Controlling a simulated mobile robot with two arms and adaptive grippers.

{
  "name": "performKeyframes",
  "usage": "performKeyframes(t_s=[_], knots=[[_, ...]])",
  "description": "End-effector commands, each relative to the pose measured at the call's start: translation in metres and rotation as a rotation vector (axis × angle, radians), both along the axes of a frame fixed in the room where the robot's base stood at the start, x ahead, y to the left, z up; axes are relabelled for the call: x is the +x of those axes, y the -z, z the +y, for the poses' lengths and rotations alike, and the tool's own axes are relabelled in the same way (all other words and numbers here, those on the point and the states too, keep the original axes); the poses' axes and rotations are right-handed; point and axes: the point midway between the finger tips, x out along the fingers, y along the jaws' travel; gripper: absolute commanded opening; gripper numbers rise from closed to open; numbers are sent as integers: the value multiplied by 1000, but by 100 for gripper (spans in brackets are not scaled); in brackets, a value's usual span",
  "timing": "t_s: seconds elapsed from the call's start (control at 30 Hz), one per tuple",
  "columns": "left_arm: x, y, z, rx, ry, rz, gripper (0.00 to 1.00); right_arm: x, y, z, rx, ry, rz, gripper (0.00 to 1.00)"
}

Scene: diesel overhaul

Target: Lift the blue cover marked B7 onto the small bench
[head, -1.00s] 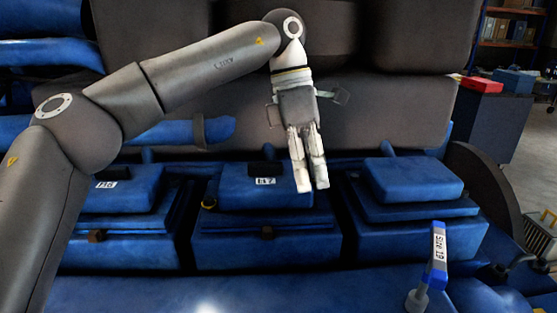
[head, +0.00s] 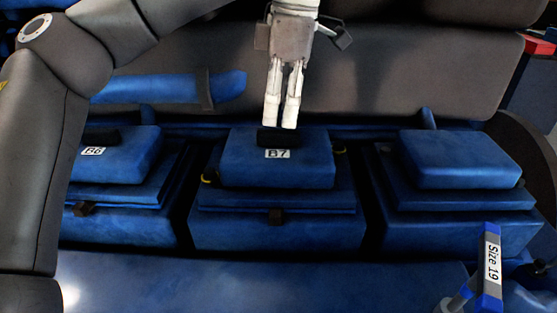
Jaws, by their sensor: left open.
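The blue cover B7 (head: 315,165) sits on the middle engine block in the head view, with a white B7 label (head: 278,154) on its front and a dark handle (head: 278,137) on top. My left gripper (head: 281,125) points down at that handle, its fingertips at the handle's upper edge in the picture. It is open, with a narrow gap between the fingers and nothing seen in it. Whether the fingertips touch the handle I cannot tell. My right gripper is not in view. I cannot make out a small bench.
A blue cover marked B6 (head: 125,160) is on the left, and an unmarked-looking blue cover (head: 460,160) is on the right. A tool labelled Size 19 (head: 491,262) stands at the lower right. A grey casing (head: 390,75) rises behind. A red box (head: 540,45) shows at the right edge.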

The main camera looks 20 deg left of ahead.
Motion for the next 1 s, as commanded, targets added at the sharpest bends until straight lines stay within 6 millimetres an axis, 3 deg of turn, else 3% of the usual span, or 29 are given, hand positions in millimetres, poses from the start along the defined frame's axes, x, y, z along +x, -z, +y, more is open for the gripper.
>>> performKeyframes(t_s=[0.3,0.6,0.9,1.0], knots=[[-3,38,3,0,0,1,41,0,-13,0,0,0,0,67],[-3,43,2,-2,0,-1,40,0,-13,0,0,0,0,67],[-3,43,2,-2,0,-1,1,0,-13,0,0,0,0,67],[-3,43,2,-2,0,-1,0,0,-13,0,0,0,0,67]])
